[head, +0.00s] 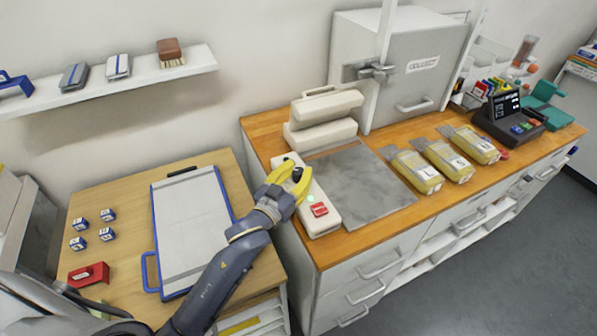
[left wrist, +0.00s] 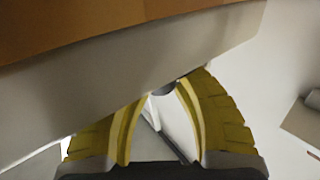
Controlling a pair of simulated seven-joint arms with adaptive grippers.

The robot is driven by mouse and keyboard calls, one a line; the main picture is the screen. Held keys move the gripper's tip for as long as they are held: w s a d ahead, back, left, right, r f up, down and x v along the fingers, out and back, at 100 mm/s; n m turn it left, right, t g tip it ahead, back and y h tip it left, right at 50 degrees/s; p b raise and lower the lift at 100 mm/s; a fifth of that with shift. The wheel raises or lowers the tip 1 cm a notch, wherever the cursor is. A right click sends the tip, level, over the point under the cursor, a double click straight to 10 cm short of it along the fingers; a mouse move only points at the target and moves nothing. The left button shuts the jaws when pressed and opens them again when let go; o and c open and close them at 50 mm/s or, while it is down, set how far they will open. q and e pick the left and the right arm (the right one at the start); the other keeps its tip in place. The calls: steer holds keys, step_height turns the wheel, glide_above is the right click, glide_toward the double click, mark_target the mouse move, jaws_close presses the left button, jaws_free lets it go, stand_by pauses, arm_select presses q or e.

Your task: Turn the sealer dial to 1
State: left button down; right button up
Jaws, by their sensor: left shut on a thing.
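The sealer (head: 321,222) is a long white body at the left end of the wooden counter, with a red part (head: 319,209) near its front end. My left gripper (head: 293,175) is over the sealer's top, its yellow fingers closed around a small dark dial (head: 297,173). In the left wrist view the yellow fingers (left wrist: 162,92) meet at a small dark grey piece, mostly hidden between the tips. The dial's markings and setting cannot be read. My right gripper is not in view.
A grey metal plate (head: 365,186) lies right of the sealer, with yellow labelled packs (head: 417,172) beyond it. Cream padded blocks (head: 320,137) stand behind. A lower table at left holds a blue-edged clipboard (head: 187,232) and small labelled cubes (head: 107,234).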

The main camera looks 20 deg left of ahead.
arm_select(q)
steer(key=c, duration=1)
jaws_free()
steer(key=shift+v, duration=6)
